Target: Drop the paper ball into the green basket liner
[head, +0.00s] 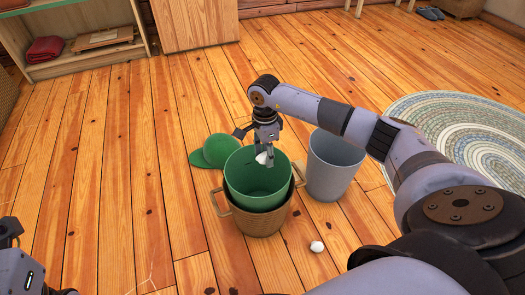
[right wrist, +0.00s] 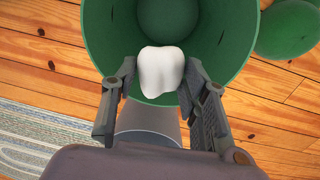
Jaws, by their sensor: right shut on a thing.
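A white crumpled paper ball (head: 262,158) is held between the fingertips of my right gripper (head: 264,156), above the mouth of the green basket liner (head: 243,188). The liner sits inside a brown wicker basket (head: 262,222) with handles. In the right wrist view the paper ball (right wrist: 160,70) is between the two fingers (right wrist: 158,80), with the green liner wall (right wrist: 112,35) behind it. Part of my left gripper (head: 22,268) shows at the lower left edge; its fingers are not clear.
A grey bin (head: 335,172) stands right of the basket. A green cap (head: 218,150) lies behind it at left. Another white ball (head: 317,247) lies on the floor in front. A braided rug (head: 465,130) is at right, a shelf (head: 85,62) at back left. The left floor is clear.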

